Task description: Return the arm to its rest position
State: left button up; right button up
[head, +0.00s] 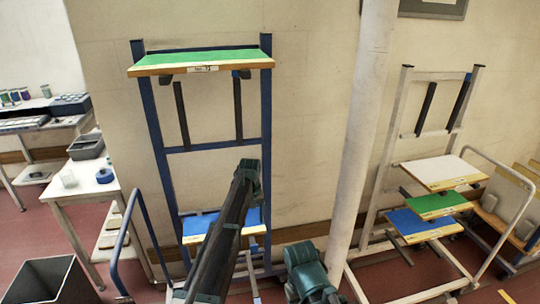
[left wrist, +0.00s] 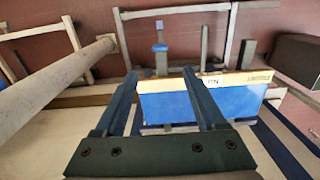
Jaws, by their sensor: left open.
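My left arm comes up from the bottom of the head view as a long dark link, its teal joint in front of the left rack (head: 153,110). Its fingers cannot be made out there. In the left wrist view, the left gripper (left wrist: 160,72) is open, with two dark blue fingers spread and nothing between them. Beyond the fingers is a blue board with a yellow, labelled edge (left wrist: 240,103). It looks like the blue board low on the left rack (head: 197,227), partly hidden by my arm. My right gripper is not in view.
A green board (head: 200,62) lies on the left rack's top. A pale pole (head: 362,130) stands right of this rack. The right rack (head: 385,165) holds white, green and blue boards. A side table (head: 85,178) and dark bin (head: 52,282) are at left.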

pick_arm(q)
jog(key=s+d+m, duration=0.3)
jog(key=s, duration=1.4)
jog(key=s+d+m+y, duration=0.1)
jog(key=s+d+m, duration=0.2)
jog(key=s, duration=1.5)
jog(key=shift+m, duration=0.5)
